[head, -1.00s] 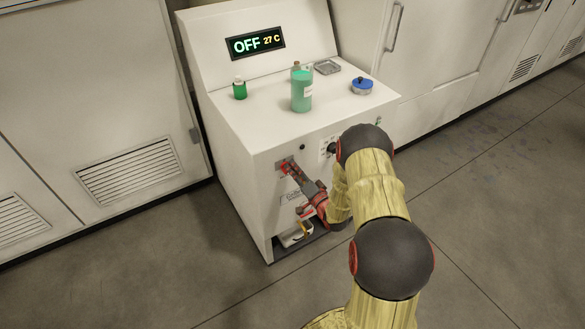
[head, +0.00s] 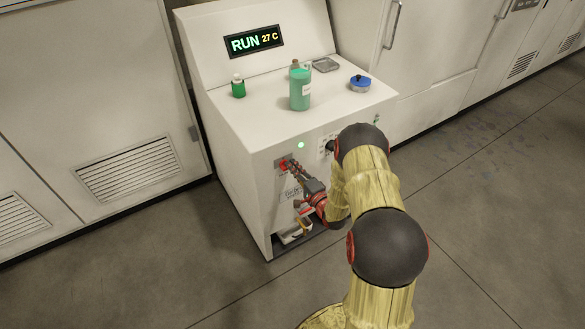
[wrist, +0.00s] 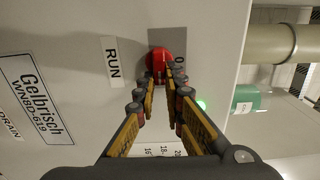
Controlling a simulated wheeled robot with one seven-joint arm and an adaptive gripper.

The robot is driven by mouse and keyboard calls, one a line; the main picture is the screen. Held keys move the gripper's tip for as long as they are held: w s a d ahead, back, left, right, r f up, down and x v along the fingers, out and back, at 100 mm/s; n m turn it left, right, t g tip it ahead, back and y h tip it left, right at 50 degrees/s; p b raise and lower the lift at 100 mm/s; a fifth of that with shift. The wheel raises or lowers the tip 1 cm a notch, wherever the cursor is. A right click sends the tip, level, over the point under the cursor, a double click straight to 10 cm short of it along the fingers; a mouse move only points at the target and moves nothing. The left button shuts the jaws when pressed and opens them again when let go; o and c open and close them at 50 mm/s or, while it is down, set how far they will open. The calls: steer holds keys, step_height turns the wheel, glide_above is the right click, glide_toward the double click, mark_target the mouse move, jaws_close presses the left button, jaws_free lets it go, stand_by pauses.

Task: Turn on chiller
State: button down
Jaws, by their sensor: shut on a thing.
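The chiller (head: 237,172) is a white cabinet with a sloped back panel. Its display (head: 254,42) reads RUN 27 C, and a green lamp (head: 301,145) on its front is lit; the lamp's glow also shows in the wrist view (wrist: 201,105). A red rotary switch (wrist: 159,60) sits on a grey plate between a RUN label (wrist: 113,62) and a 0 mark. My gripper (head: 289,167) is at the switch on the chiller's front. In the wrist view my gripper (wrist: 161,82) has its fingertips closed on the switch, partly hiding it.
On the chiller's top stand a large green bottle (head: 300,88), a small green bottle (head: 238,87), a blue-topped round item (head: 360,84) and a grey square dish (head: 326,65). White cabinets (head: 85,90) flank the chiller. The floor (head: 480,210) at right is clear.

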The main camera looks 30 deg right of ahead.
steer(key=shift+f, duration=0.1)
steer(key=c, duration=1.9)
jaws_free()
steer(key=shift+s, duration=0.1)
steer(key=s, duration=1.2)
steer(key=shift+d, duration=0.25)
steer(key=shift+w, duration=0.1)
